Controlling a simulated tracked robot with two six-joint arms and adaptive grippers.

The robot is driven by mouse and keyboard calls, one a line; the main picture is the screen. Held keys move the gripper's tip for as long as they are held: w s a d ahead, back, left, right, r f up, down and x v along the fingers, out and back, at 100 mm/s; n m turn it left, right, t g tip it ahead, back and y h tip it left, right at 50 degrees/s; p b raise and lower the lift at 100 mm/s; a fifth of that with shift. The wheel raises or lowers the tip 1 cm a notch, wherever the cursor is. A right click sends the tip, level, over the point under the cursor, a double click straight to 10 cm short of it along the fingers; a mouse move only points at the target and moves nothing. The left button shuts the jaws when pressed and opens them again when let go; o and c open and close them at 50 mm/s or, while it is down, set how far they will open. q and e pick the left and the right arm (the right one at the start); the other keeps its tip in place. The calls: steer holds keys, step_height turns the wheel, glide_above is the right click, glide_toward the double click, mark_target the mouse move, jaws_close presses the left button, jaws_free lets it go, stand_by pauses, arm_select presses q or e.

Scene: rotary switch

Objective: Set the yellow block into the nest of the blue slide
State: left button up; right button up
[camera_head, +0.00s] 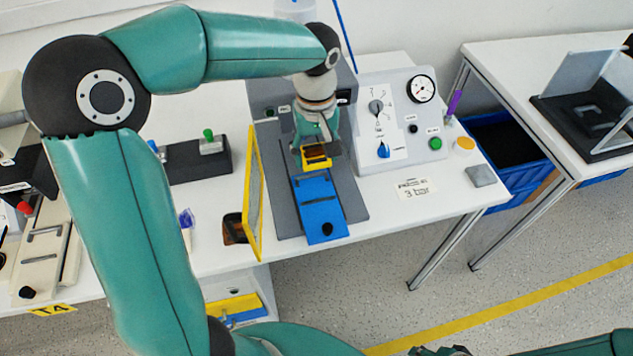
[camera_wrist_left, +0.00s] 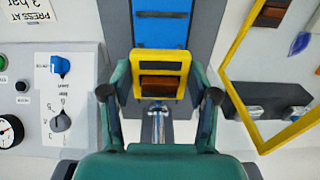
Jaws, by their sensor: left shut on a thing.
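The yellow block (camera_head: 317,163) with a brown recess is at the rear end of the blue slide (camera_head: 320,207) in the head view. My left gripper (camera_head: 315,150) reaches down from behind and is shut on the block. In the left wrist view the block (camera_wrist_left: 161,62) sits between the two fingers of the gripper (camera_wrist_left: 160,82), in line with the blue slide (camera_wrist_left: 162,32). The block covers the slide's end, so the nest is hidden. I cannot tell if the block is seated or just above.
A yellow-framed guard (camera_head: 254,195) stands open left of the slide. A grey control panel (camera_head: 405,110) with knobs and a gauge is at the right. A dark block with a green knob (camera_head: 208,140) is at the left. The table front right is mostly clear.

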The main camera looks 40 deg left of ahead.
mark_target(315, 191)
arm_select(q)
step_height(315, 191, down, 10)
steer(key=shift+f, duration=0.2)
steer(key=shift+s, duration=0.1)
steer(key=shift+f, duration=0.1)
steer(key=o, duration=1.2)
step_height(315, 191, up, 12)
steer(key=shift+r, duration=0.15)
